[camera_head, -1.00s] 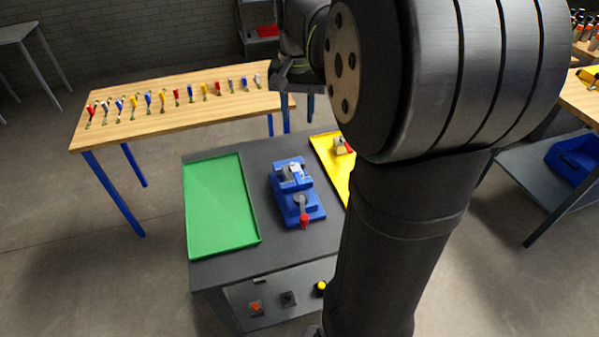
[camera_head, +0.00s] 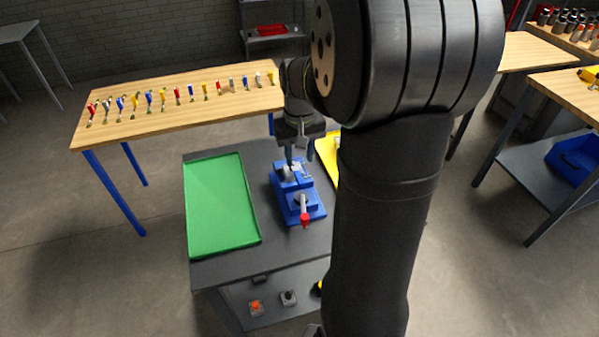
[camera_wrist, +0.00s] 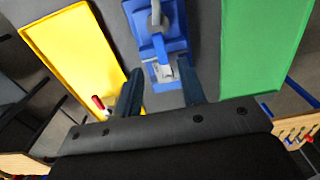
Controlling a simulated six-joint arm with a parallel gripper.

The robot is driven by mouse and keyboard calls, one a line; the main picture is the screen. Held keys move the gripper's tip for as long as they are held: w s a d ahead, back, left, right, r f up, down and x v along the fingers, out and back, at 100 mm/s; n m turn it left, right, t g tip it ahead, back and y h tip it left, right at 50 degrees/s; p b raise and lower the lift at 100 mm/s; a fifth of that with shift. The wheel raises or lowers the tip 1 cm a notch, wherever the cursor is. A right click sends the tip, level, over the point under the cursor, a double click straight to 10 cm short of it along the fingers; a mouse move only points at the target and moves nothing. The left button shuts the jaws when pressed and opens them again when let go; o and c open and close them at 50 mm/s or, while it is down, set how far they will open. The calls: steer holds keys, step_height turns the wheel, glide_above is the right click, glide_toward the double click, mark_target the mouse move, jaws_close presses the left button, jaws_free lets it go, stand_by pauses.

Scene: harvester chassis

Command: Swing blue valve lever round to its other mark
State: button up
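A blue vise-like fixture (camera_head: 302,207) stands on the dark bench, with a red-tipped grey handle (camera_head: 304,213) at its near end. A small silvery-grey piece (camera_head: 293,173) sits in its far part. In the wrist view the fixture (camera_wrist: 150,40) is at top centre, with the silvery piece (camera_wrist: 165,72) at its lower end. I cannot make out a separate blue lever or any marks. My gripper (camera_head: 298,158) points down over the far end of the fixture. Its two fingers (camera_wrist: 160,78) are apart, on either side of the silvery piece in the wrist view; contact cannot be told.
A green tray (camera_head: 222,205) lies left of the fixture and a yellow tray (camera_wrist: 70,45) on its other side, with a red-handled part (camera_wrist: 97,102) at the yellow tray. A wooden table (camera_head: 180,118) behind holds a row of several coloured-handled parts. My arm hides much of the right side.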

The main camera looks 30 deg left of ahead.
mark_target(300, 178)
step_height(300, 178, down, 7)
steer(key=shift+r, duration=0.2)
jaws_close()
